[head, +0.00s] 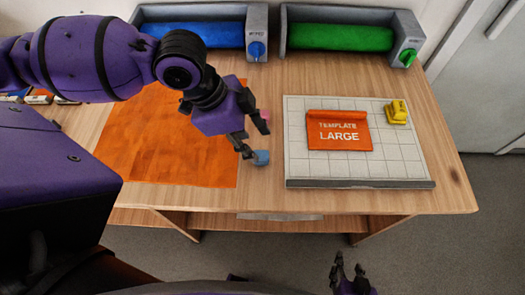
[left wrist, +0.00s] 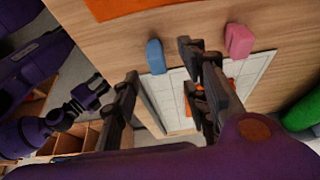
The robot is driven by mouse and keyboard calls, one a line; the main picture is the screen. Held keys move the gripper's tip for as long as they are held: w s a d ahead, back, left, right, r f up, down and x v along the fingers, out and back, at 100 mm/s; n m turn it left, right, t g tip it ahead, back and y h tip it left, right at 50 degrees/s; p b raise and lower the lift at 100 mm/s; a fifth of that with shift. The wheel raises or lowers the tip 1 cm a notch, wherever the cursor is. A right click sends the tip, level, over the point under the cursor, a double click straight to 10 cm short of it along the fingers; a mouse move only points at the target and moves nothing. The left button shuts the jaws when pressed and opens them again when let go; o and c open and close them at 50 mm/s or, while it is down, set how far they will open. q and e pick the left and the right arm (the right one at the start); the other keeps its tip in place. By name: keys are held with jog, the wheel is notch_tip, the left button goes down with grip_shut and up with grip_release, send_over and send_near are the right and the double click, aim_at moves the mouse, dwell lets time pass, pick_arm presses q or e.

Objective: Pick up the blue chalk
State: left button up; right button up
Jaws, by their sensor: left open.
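The blue chalk (head: 261,157) lies on the wooden table, between the orange cloth and the gridded board. My left gripper (head: 256,140) is open and empty, just above and beside it; one fingertip overlaps its left edge in the head view. In the left wrist view, the blue chalk (left wrist: 155,56) shows beyond and between the spread fingers of my left gripper (left wrist: 158,62). I cannot tell whether a finger touches it. My right gripper (head: 349,264) is at the bottom of the head view, away from the table, with its fingers apart.
A pink chalk (head: 265,115) lies close behind the left gripper; it also shows in the left wrist view (left wrist: 239,40). The gridded board (head: 300,170) carries an orange template (head: 338,130) and a yellow block (head: 397,111). Blue (head: 200,35) and green (head: 340,38) rolls stand at the back.

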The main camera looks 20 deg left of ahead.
aim_at(259, 154)
pick_arm(q)
jog(key=x, duration=0.4)
jog(key=shift+s+d+f, duration=0.15)
jog(key=shift+s+f, duration=0.05)
jog(key=shift+f, duration=0.3)
jog(key=c, duration=1)
jog(key=shift+r, duration=0.4)
notch_tip(259, 154, up, 2)
jog(key=shift+w+r, duration=0.1)
jog(key=s+d+r, duration=0.1)
jog(key=d+r, duration=0.2)
jog(key=d, duration=0.1)
jog(key=s+d+r+p, duration=0.1)
jog(key=s+d+r, duration=0.1)
jog(key=d, duration=0.3)
jog(key=s+d+r, duration=0.1)
jog(key=d+r, duration=0.3)
jog(key=r, duration=0.1)
jog(key=shift+s+d+r, duration=0.1)
jog(key=shift+s+d, duration=0.1)
jog(key=shift+s, duration=0.1)
pick_arm(e)
jog(key=shift+w+a+r, duration=0.15)
jog(key=shift+w+r, duration=0.4)
jog(key=shift+r, duration=0.3)
